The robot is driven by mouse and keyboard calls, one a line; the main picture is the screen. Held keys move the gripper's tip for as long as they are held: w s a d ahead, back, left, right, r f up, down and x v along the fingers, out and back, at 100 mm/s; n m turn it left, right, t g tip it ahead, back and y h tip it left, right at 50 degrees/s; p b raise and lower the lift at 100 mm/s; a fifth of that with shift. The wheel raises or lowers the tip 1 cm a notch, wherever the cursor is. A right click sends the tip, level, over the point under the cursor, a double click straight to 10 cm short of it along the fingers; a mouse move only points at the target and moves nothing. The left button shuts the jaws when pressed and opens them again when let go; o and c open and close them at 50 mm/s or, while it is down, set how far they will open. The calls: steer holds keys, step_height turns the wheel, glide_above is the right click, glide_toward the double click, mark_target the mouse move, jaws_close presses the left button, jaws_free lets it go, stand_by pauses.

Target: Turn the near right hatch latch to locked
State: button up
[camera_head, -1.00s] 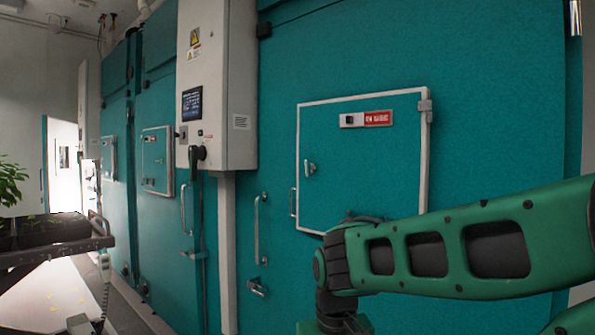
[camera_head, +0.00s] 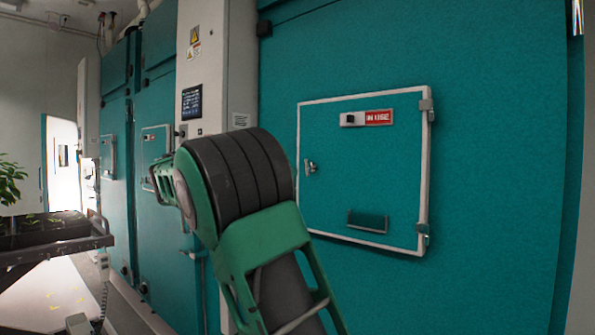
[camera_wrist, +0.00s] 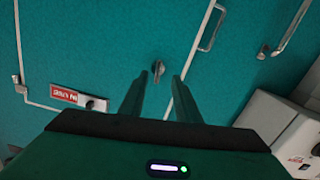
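The near hatch (camera_head: 375,205) is a teal panel in a white frame on the large teal chamber door, and it looks shut. Its small metal latch (camera_head: 310,167) sits near the hatch's left edge. In the wrist view, which shows the hatch upside down, the latch (camera_wrist: 158,69) lies just beyond my fingertips and between them in the picture. My gripper (camera_wrist: 160,80) is open, with nothing between its fingers. I cannot tell whether a finger touches the latch.
A red label (camera_head: 379,118) with a black knob is at the hatch's top, and a recessed handle (camera_head: 367,221) is low on it. A white control cabinet (camera_head: 215,60) stands to the left. A plant tray (camera_head: 50,238) is at far left. Bar handles (camera_wrist: 292,25) show in the wrist view.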

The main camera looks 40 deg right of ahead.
mark_target(306, 166)
steer(key=shift+h, duration=0.3)
steer(key=d, duration=0.3)
steer(key=d+r, duration=0.1)
steer(key=d, duration=0.2)
steer(key=w+d, duration=0.1)
steer(key=d, duration=0.2)
steer(key=shift+w+d+r, duration=0.1)
steer(key=shift+d+r, duration=0.15)
steer(key=shift+r, duration=0.1)
